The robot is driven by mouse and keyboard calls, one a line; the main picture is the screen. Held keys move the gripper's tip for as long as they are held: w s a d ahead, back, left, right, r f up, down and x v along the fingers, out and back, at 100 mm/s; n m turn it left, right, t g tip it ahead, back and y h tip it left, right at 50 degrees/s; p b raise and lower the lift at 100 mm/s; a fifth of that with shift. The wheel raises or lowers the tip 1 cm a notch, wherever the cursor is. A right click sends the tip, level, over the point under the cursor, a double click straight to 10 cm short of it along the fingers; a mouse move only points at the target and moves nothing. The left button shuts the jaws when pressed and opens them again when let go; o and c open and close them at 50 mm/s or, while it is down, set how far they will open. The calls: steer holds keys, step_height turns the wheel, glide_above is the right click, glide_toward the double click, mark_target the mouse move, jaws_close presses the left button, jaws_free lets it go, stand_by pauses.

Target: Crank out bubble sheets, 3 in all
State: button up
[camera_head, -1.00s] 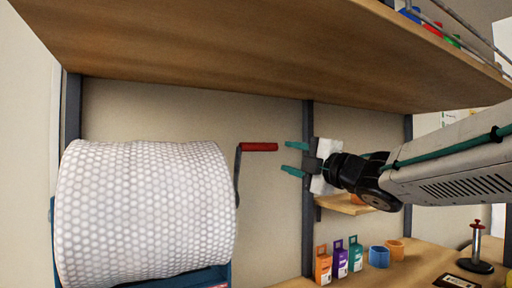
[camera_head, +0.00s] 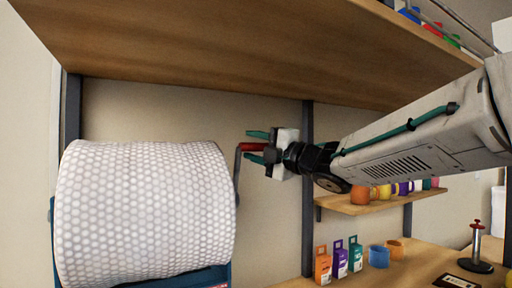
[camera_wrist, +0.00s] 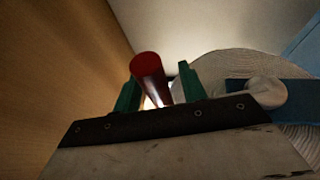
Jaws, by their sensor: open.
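A large roll of white bubble sheet (camera_head: 140,212) sits in a blue stand at the left of the head view; its end shows in the wrist view (camera_wrist: 215,75). A crank with a grey arm (camera_head: 237,178) and a red handle (camera_head: 253,147) sticks out from the roll's right side. My gripper (camera_head: 257,147) is open, its green fingers above and below the red handle in the head view. In the wrist view the red handle (camera_wrist: 149,68) lies between the two green fingers (camera_wrist: 158,90), with its end towards the camera. The fingers are not closed on it.
A wooden shelf (camera_head: 260,50) runs above the roll and my arm. A small shelf with several coloured jars (camera_head: 383,193) is behind my arm.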

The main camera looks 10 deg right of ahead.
jaws_close()
